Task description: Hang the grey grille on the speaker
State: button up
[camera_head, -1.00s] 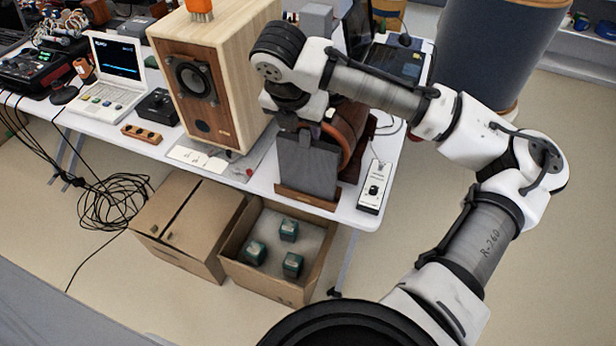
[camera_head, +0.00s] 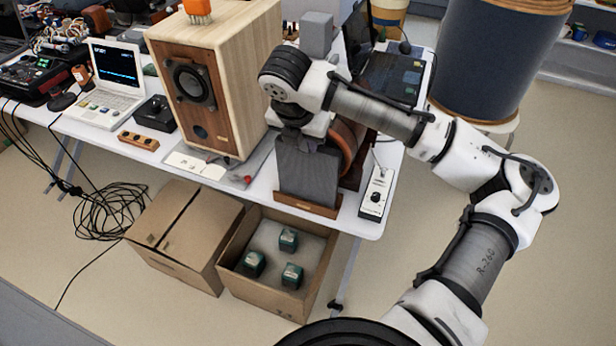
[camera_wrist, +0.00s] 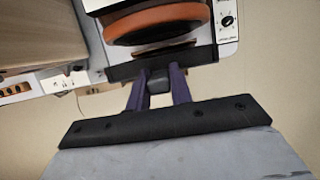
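The grey grille (camera_head: 305,172) is a dark flat panel standing upright in a low wooden stand (camera_head: 308,206) at the table's front edge. In the wrist view its black top edge (camera_wrist: 122,72) shows edge-on, with a dark tab at its middle. My gripper (camera_wrist: 162,74) is above it, its two purple fingers close together on either side of that tab and apparently touching it. In the head view my wrist hides the fingers. The wooden speaker (camera_head: 215,85) stands left of the grille, its front with the round driver bare.
A small white device with a knob (camera_head: 376,192) lies right of the grille. An orange-brown ring-shaped object (camera_head: 345,140) is just behind it. White cards (camera_head: 195,163) lie before the speaker. An open carton (camera_head: 262,296) and a closed carton (camera_head: 180,240) stand below the table.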

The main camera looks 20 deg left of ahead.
grip_shut()
